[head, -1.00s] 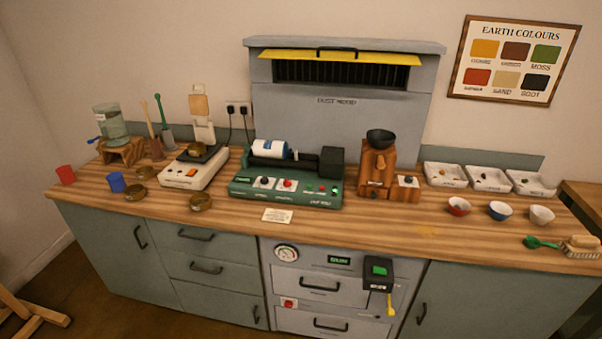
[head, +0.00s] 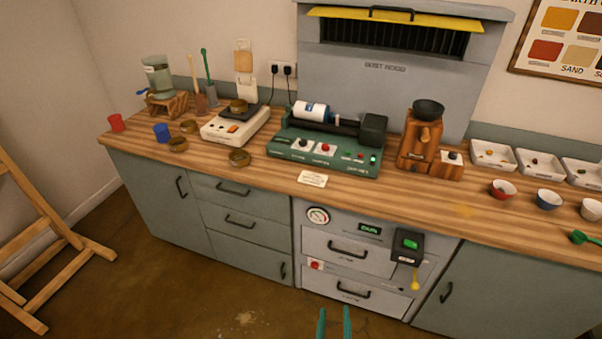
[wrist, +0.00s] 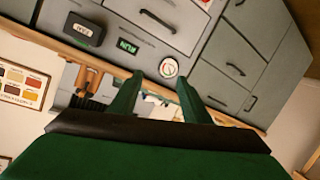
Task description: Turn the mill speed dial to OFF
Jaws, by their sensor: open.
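The green roller machine (head: 330,158) stands on the worktop with a white and blue jar (head: 311,112) lying on it. Its front panel has a black knob (head: 302,144) and a red knob (head: 325,149) on white plates, and small lit buttons. A wooden grinder (head: 420,140) with a dark bowl stands to its right, with a small black knob (head: 452,156) on its side box. Labels are too small to read, so I cannot tell any dial setting. My gripper (head: 335,322) is open and empty, low in front of the cabinets, apart from both machines. Its fingers show in the wrist view (wrist: 156,92).
A wooden easel (head: 45,230) stands on the floor at left.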

